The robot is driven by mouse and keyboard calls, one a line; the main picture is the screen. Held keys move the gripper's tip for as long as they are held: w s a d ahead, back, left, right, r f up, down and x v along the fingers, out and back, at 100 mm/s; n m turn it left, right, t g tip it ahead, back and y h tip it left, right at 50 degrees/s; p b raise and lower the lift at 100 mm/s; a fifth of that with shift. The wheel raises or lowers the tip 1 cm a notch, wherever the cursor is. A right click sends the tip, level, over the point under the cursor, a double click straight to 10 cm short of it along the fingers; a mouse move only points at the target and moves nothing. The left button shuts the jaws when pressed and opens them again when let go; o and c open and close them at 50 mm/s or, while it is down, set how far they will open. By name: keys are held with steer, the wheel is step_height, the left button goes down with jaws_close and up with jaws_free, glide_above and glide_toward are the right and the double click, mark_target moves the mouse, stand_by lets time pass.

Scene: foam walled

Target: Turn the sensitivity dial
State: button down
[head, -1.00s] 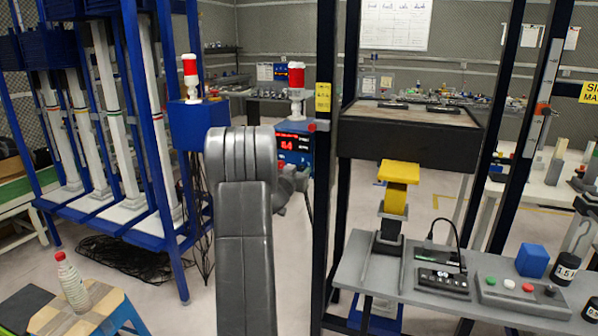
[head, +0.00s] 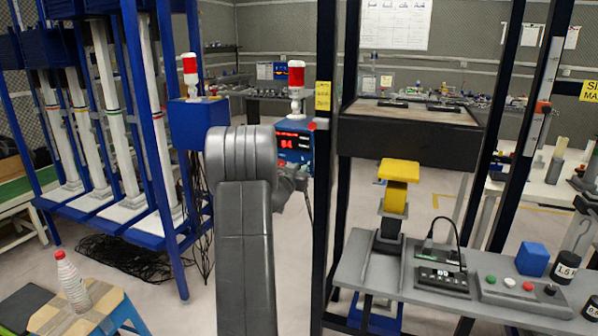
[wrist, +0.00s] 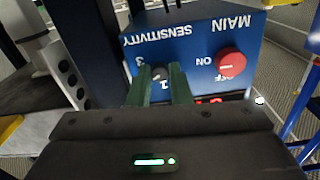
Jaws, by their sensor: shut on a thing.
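The blue control box (wrist: 200,45) fills the top of the wrist view, its lettering upside down. The small dark sensitivity dial (wrist: 158,73) sits under the word SENSITIVITY, with the marks 1 and 3 near it. My gripper (wrist: 161,82) has its two green fingers on either side of the dial, shut on it. The fingers hide part of the dial and its scale. A red MAIN knob (wrist: 230,62) is right of it, apart from the fingers. In the head view the box (head: 295,151) shows a red-lit display; my arm hides my gripper there.
A red and white beacon (head: 296,80) stands on the box. A dark upright post (head: 325,180) is just right of it. A blue rack (head: 150,130) stands left, and a grey bench (head: 400,280) with controls is at the right front.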

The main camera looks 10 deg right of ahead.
steer(key=m+b, duration=0.4)
steer(key=m, duration=0.6)
steer(key=shift+m, duration=0.4)
stand_by(0.4)
steer(key=c, duration=1.3)
jaws_free()
steer(key=b+v, duration=0.1)
steer(key=v, duration=1.3)
steer(key=shift+w, duration=0.15)
